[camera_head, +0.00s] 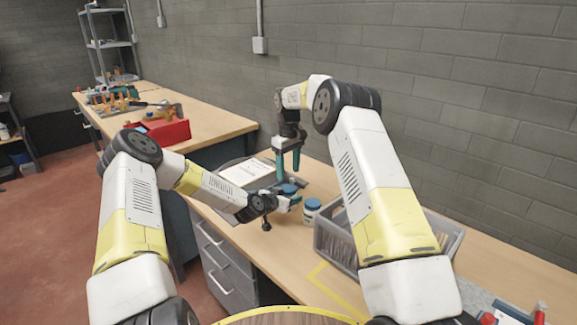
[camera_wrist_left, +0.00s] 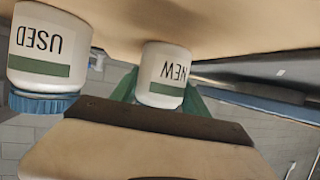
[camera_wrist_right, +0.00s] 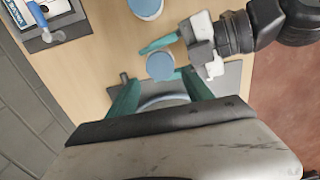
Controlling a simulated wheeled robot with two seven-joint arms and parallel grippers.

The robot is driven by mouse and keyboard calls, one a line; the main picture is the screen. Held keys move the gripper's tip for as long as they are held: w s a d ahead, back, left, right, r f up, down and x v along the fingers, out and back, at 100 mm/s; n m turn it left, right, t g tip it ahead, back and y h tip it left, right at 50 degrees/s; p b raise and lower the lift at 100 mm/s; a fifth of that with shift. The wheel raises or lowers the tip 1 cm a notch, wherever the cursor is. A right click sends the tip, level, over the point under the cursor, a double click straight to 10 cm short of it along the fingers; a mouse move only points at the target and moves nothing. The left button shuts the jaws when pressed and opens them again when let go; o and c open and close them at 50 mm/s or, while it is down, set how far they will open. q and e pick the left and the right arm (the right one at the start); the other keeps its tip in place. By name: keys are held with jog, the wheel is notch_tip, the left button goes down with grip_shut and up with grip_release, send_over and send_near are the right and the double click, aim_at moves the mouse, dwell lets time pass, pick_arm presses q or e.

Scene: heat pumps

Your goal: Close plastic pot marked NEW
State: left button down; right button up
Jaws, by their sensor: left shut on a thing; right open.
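The pot marked NEW (camera_wrist_left: 164,72) is white with a green band. My left gripper (camera_head: 288,203) is shut on it from the side; it shows in the right wrist view (camera_wrist_right: 178,56). A blue lid tops the NEW pot in the head view (camera_head: 289,188) and right wrist view (camera_wrist_right: 160,67); I cannot tell how tightly it sits. The pot marked USED (camera_wrist_left: 43,45) has a blue lid and stands to the right on the bench (camera_head: 312,208). My right gripper (camera_head: 288,163) is open, pointing down just above the NEW pot, apart from its lid (camera_wrist_right: 160,95).
A grey crate (camera_head: 340,245) with several parts stands right of the pots. A sheet of paper (camera_head: 247,172) lies on a dark tray behind the left gripper. A red box (camera_head: 168,132) stands on the further bench. The bench front left of the crate is clear.

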aim_at(289, 188)
notch_tip(289, 188, down, 6)
jog(key=shift+f, duration=0.25)
jog(key=c, duration=1.2)
jog(key=o, duration=1.5)
jog(key=shift+r, duration=2.3)
jog(key=shift+c, duration=1.2)
jog(key=shift+r, duration=0.35)
jog(key=shift+c, duration=0.3)
notch_tip(289, 188, up, 3)
jog(key=shift+f, duration=0.1)
